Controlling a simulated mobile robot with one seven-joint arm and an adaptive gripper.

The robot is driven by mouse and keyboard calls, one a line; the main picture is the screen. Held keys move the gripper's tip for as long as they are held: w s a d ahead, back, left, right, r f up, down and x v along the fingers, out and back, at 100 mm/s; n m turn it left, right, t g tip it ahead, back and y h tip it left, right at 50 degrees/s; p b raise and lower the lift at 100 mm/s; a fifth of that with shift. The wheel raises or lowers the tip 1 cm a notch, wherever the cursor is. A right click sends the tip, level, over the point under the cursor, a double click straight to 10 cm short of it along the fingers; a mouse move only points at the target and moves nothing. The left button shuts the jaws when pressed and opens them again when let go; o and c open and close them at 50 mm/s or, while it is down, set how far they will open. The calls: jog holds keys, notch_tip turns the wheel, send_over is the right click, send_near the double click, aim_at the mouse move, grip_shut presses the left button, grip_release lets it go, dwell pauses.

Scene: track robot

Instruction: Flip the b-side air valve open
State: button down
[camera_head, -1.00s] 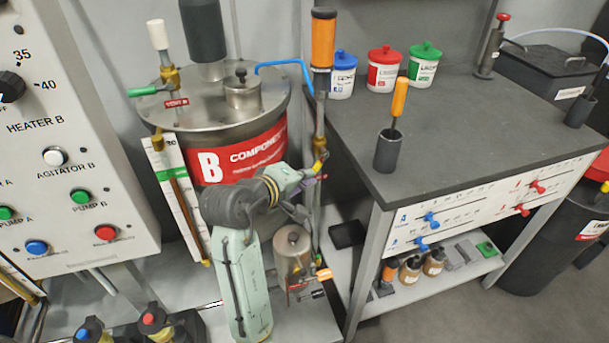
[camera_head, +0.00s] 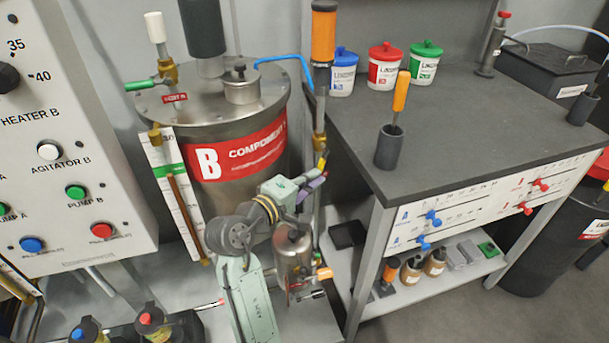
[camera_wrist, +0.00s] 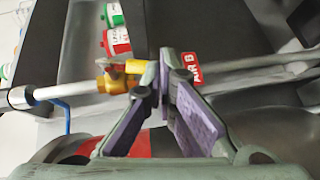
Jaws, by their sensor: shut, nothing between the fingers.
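The b-side air valve has a brass body (camera_wrist: 112,84) and a yellow handle (camera_wrist: 136,66) on a grey pipe in the wrist view. A red AIR B tag (camera_wrist: 190,68) is beside it on the pipe. In the head view the yellow handle (camera_head: 322,160) shows low on the pipe under the orange cylinder. My gripper (camera_wrist: 164,68) is shut and empty, with purple pads. Its tips are close beside the handle's end and partly hide the pipe; I cannot tell whether they touch it. In the head view my gripper (camera_head: 322,180) is just below the handle.
The B tank (camera_head: 195,110) stands left of the pipe, with a blue hose (camera_head: 285,61) above. The dark workbench (camera_head: 450,125) is close on the right. A small metal pot (camera_head: 293,245) with an orange handle (camera_head: 325,273) stands below my gripper.

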jog(key=shift+w+d+f+t+h, duration=0.15)
jog(key=shift+d+f+t+h, duration=0.15)
jog(key=shift+d, duration=0.25)
dwell(0.6)
